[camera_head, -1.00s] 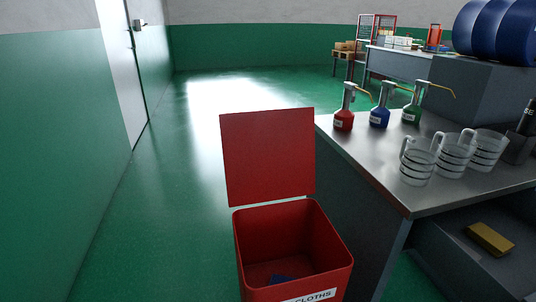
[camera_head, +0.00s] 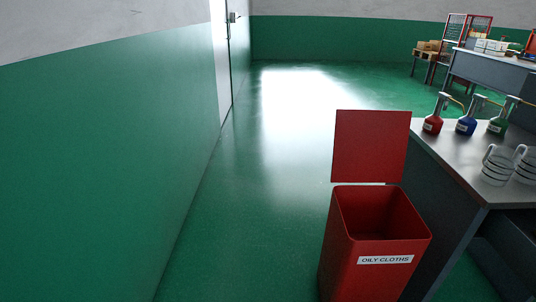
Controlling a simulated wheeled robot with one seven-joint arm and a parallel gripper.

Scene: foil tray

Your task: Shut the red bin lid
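The red bin (camera_head: 372,268) stands on the green floor right of the middle in the head view, against the left side of a metal workbench. Its front has a white label reading "OILY CLOTHS". The red lid (camera_head: 371,146) stands upright at the bin's back edge, so the bin's mouth is open. The bin's bottom is hidden from this angle. My gripper does not show in this view.
A green and white wall (camera_head: 110,150) with a door runs along the left. The floor (camera_head: 250,220) left of the bin is clear.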

